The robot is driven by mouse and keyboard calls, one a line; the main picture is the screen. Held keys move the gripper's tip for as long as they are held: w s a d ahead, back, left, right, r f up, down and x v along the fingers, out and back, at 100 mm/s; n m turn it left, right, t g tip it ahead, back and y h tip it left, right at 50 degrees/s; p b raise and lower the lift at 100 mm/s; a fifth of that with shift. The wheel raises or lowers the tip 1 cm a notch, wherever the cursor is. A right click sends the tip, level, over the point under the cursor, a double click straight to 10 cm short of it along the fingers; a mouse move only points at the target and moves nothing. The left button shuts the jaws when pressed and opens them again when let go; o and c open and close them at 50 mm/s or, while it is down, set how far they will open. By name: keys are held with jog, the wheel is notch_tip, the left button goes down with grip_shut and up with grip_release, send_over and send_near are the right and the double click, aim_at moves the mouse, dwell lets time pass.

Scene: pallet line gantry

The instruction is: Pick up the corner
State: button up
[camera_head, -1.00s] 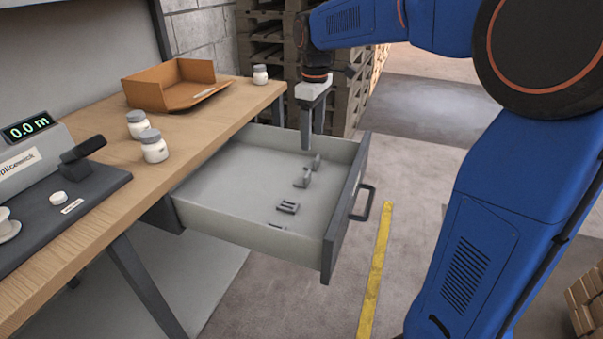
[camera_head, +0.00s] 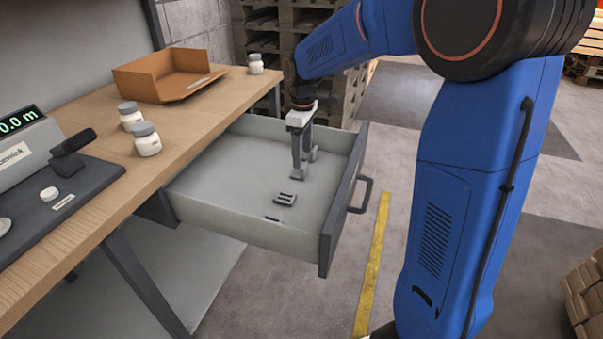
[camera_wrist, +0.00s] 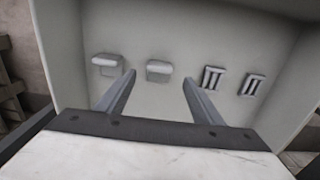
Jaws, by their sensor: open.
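Two small grey corner pieces lie on the floor of the open drawer. In the wrist view one corner (camera_wrist: 159,71) sits between and just beyond the two fingertips. The other corner (camera_wrist: 107,63) lies left of the left finger. My gripper (camera_wrist: 160,79) is open and empty, reaching down into the drawer with its fingers spread. In the head view my gripper (camera_head: 299,172) covers most of the corners. I cannot tell whether the fingers touch the nearer one.
Two grey slotted clips (camera_wrist: 213,79) (camera_wrist: 252,85) lie right of the fingers in the drawer (camera_head: 235,232). Drawer walls surround them. The workbench (camera_head: 95,205) holds an orange tray (camera_head: 150,87), white jars (camera_head: 147,140) and a device with a display. Pallets stand behind.

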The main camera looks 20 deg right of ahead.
aim_at(303, 165)
jog(key=shift+d+f, duration=0.1)
jog(key=shift+f, duration=2.95)
jog(key=shift+c, duration=0.6)
jog(key=c, duration=1)
